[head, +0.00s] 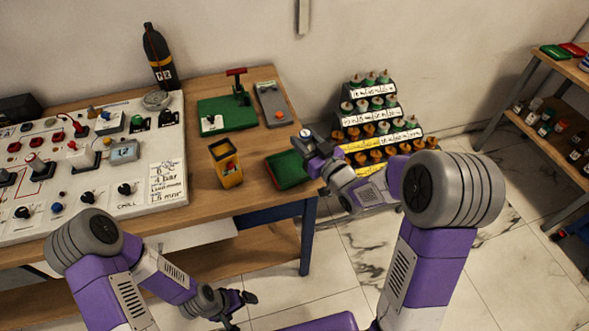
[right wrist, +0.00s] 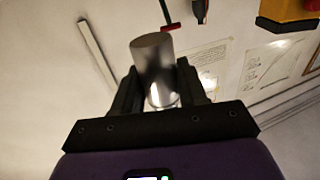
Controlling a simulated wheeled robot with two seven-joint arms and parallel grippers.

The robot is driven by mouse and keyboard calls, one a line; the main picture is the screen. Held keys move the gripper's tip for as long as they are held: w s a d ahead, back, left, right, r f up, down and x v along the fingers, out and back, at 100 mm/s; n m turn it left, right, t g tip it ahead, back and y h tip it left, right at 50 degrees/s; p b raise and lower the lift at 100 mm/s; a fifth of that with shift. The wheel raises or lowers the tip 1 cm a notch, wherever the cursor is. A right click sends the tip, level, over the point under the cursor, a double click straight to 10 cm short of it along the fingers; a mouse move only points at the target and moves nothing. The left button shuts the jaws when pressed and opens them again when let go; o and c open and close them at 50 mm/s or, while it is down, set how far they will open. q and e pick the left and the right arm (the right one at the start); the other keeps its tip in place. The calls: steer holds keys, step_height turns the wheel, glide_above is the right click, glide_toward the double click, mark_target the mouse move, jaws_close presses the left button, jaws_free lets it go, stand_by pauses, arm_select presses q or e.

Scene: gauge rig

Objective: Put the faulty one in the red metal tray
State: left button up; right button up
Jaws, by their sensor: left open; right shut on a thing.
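My right gripper (head: 306,143) is shut on a small gauge (head: 305,133) with a pale round face, held up above the right end of the bench. In the right wrist view the held thing shows as a smooth metal cylinder (right wrist: 153,55) between the fingers (right wrist: 155,88); its dial cannot be read. A red flat item (head: 572,49) lies on the far right shelf, too small to identify surely. My left gripper (head: 240,299) is open and empty, low in front of the bench.
A yellow open box (head: 226,164) stands left of the tray. A green board with a red-handled press (head: 228,111) and a grey device (head: 273,104) sit behind. A control panel (head: 85,165) fills the left bench. A stepped rack with several bottles (head: 375,120) stands beyond the bench's right end.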

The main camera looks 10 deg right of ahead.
step_height(320, 180, down, 9)
steer(key=b, duration=0.2)
steer(key=shift+f+b, duration=0.2)
steer(key=shift+b, duration=0.15)
steer(key=shift+r, duration=0.1)
steer(key=o, duration=1.1)
steer(key=shift+c, duration=0.2)
